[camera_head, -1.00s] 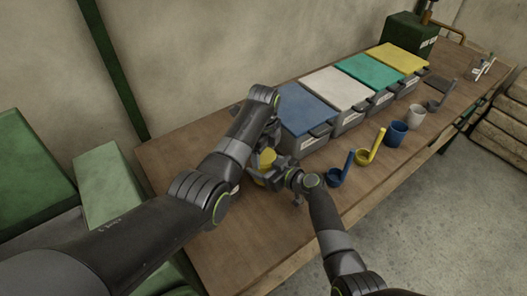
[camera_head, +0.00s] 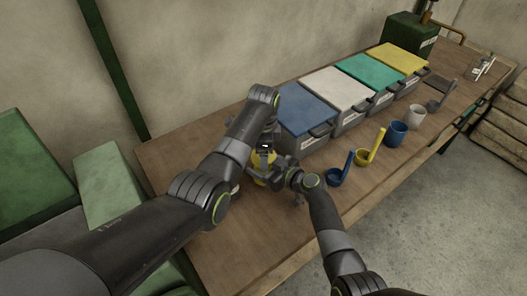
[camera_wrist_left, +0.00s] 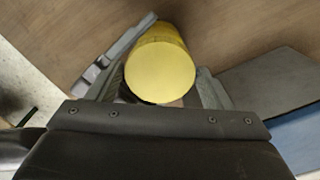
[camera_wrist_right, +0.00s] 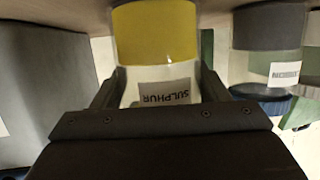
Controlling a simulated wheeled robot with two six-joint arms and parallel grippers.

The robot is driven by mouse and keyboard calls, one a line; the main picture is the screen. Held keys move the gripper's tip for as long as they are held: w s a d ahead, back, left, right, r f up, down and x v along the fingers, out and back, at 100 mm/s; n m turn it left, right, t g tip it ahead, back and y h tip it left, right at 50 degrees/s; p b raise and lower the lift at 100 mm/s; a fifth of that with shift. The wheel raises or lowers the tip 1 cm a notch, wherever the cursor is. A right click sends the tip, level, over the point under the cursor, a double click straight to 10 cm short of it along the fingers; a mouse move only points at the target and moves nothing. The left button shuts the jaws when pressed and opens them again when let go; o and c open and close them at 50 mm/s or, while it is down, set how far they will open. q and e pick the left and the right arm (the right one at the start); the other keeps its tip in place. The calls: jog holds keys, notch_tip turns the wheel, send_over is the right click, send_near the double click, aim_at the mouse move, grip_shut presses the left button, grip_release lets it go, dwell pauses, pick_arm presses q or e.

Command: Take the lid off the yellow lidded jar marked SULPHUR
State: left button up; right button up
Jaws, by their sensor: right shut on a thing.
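The SULPHUR jar (camera_wrist_right: 160,62) fills the middle of the right wrist view, upside down in the picture, with a yellow part and a white label. In the head view the yellow jar (camera_head: 258,162) is partly hidden by my grippers. My right gripper (camera_head: 272,178) is shut on the jar, a finger on each side. The round yellow lid (camera_wrist_left: 160,72) faces the left wrist camera. My left gripper (camera_wrist_left: 163,88) is open over it, with a finger on either side; whether the fingers touch it is hard to tell.
A lidded bin with a blue top (camera_head: 303,108) stands close behind the jar. White, green and yellow-topped bins run to the right. Blue (camera_head: 337,176) and yellow (camera_head: 364,155) scoops and cups line the front. Another labelled jar (camera_wrist_right: 270,60) shows in the right wrist view. The table's near left is clear.

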pick_arm(q)
jog(key=shift+o, duration=1.1)
jog(key=shift+r, duration=0.1)
jog(key=shift+r, duration=2.25)
jog(key=shift+c, duration=0.4)
notch_tip(320, 180, up, 3)
jog(key=m, duration=0.6)
jog(key=shift+r, duration=0.1)
jog(key=shift+f+m, duration=0.4)
jog(key=shift+f, duration=3.55)
jog(key=c, duration=1)
jog(key=n, duration=0.6)
jog(key=shift+n, duration=0.4)
